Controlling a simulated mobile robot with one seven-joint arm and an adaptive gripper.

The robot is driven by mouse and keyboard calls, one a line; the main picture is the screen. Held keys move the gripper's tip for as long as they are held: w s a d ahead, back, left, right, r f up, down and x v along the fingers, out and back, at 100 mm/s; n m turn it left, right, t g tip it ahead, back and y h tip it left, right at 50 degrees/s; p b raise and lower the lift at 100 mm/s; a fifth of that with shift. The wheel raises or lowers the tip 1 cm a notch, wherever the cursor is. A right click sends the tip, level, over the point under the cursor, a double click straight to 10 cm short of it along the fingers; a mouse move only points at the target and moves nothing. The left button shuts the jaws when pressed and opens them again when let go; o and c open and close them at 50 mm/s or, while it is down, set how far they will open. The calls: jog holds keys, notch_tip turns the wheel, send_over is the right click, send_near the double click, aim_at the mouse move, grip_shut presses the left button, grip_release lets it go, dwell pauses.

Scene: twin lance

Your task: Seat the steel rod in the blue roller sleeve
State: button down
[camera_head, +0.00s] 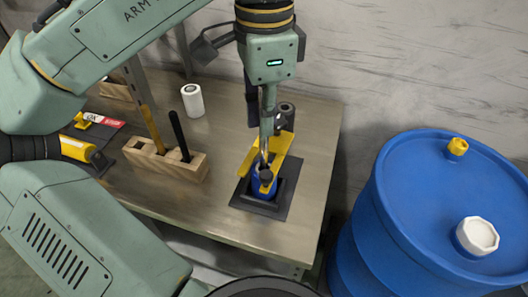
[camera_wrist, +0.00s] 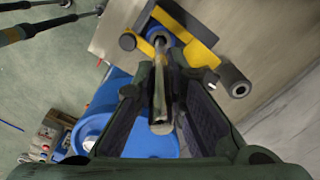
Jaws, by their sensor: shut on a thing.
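My gripper (camera_head: 267,122) points down above the fixture and is shut on the steel rod (camera_head: 264,150). In the wrist view the rod (camera_wrist: 160,85) runs between the two fingers (camera_wrist: 163,115) toward the blue roller sleeve (camera_wrist: 154,29). The sleeve (camera_head: 262,187) stands in a yellow bracket (camera_head: 277,150) on a dark base plate (camera_head: 283,207). The rod's far end lies over the sleeve's mouth in the wrist view. A dark knob on the bracket partly covers this spot in the head view, so I cannot tell how deep the tip is.
A dark hollow roller (camera_head: 287,110) stands behind the bracket. A wooden block (camera_head: 190,167) holding upright tools and a white roll (camera_head: 193,101) are at left on the bench (camera_head: 222,215). A large blue drum (camera_head: 400,210) stands beyond the bench's right edge.

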aim_at(264, 167)
jog(key=shift+f+b, duration=3.3)
jog(key=shift+f, duration=0.8)
jog(key=shift+f, duration=0.2)
jog(key=c, duration=1.9)
grip_release()
jog(key=shift+r, duration=0.1)
notch_tip(264, 167, up, 12)
jog(key=shift+r+p, duration=0.15)
jog(key=shift+p, duration=0.65)
